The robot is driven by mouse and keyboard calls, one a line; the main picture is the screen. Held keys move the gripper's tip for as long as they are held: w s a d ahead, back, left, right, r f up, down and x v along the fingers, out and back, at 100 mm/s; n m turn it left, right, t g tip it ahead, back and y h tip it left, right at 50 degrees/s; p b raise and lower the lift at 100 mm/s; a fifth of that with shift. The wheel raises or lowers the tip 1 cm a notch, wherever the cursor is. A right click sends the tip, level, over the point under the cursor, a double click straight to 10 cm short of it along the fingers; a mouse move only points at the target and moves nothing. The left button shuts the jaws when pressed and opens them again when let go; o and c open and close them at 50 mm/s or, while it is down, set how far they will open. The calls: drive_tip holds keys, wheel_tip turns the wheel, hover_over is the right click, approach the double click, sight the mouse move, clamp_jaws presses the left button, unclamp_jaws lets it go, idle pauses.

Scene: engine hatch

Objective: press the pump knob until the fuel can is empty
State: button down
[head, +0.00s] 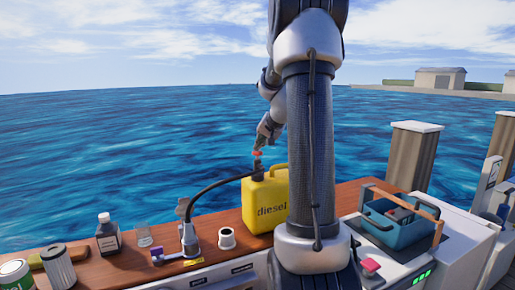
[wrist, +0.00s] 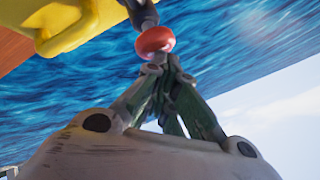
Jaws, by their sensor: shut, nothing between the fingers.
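A yellow fuel can (head: 264,203) marked "diesel" stands upright on the wooden counter. A black pump with a red knob (head: 257,154) sits on top of it. A black hose runs from the pump left to a metal fitting (head: 187,232). My gripper (head: 265,138) is just above the knob, fingers shut. In the wrist view the shut fingertips (wrist: 160,68) are at the red knob (wrist: 156,40), touching or very close to it. The yellow can (wrist: 85,25) shows at the upper left there. The fuel level inside the can is not visible. My arm hides part of the can's right side.
On the counter (head: 130,262) stand a dark bottle (head: 108,235), a small glass (head: 144,236), a white cup (head: 226,238), a grey canister (head: 58,266) and a green tin (head: 15,274). A blue toolbox (head: 400,225) is at the right. Water lies behind.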

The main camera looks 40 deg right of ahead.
drive_tip(key=shift+r, duration=1.6)
drive_tip(key=shift+r, duration=2.5)
drive_tip(key=n+g, duration=0.1)
drive_tip(key=g, duration=0.2)
approach(260, 151)
wheel_tip(260, 151, down, 3)
drive_tip(key=a, duration=0.2)
drive_tip(key=s+a+f+n+g+y, duration=0.1)
drive_tip(key=s+a+n, duration=0.8)
drive_tip(key=s+a, duration=1.2)
drive_tip(key=s+f+g, duration=0.1)
drive_tip(key=s, duration=0.3)
drive_tip(key=shift+s+n, duration=0.2)
drive_tip(key=shift+n, duration=0.2)
